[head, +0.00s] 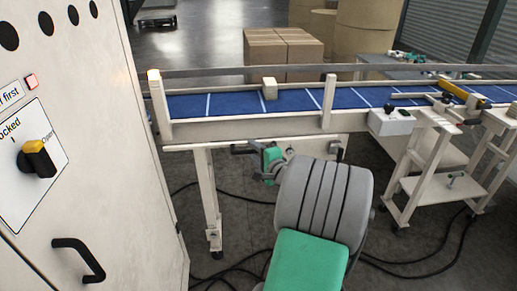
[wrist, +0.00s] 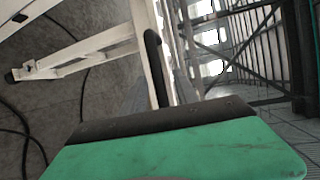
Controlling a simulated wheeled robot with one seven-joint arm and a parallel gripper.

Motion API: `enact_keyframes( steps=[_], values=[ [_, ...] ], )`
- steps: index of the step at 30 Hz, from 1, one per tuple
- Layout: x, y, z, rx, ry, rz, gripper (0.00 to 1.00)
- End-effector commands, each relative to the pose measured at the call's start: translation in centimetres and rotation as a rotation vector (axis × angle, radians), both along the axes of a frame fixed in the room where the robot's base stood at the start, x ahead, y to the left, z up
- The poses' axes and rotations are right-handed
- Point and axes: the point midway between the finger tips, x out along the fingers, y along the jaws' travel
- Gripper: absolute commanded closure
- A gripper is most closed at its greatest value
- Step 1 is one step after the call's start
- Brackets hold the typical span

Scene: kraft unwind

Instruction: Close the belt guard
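I cannot tell for sure which part is the belt guard. My gripper (head: 247,150) is just below the near frame, left of my arm's end; its fingers are small and partly hidden. In the wrist view a black curved handle (wrist: 155,65) stands beside a white post, beyond the green and black gripper body. Whether the gripper touches it is unclear.
A pale cabinet with a black and yellow knob (head: 38,158) and a black handle (head: 78,260) stands close on the left. Cartons (head: 283,50) stand behind, a stand (head: 430,175) at right. Cables cross the floor.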

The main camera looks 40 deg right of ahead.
Motion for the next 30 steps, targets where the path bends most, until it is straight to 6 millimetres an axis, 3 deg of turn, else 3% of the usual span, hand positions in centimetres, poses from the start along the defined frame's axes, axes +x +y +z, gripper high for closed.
enact_keyframes(
  steps=[6,19,30],
  values=[
    [0.06,0.00,-0.04,-0.001,0.000,0.000,0.65],
    [-0.03,-0.07,-0.04,-0.001,0.001,-0.001,1.00],
    [-0.05,-0.10,-0.07,-0.001,0.002,-0.002,1.00]
  ],
)
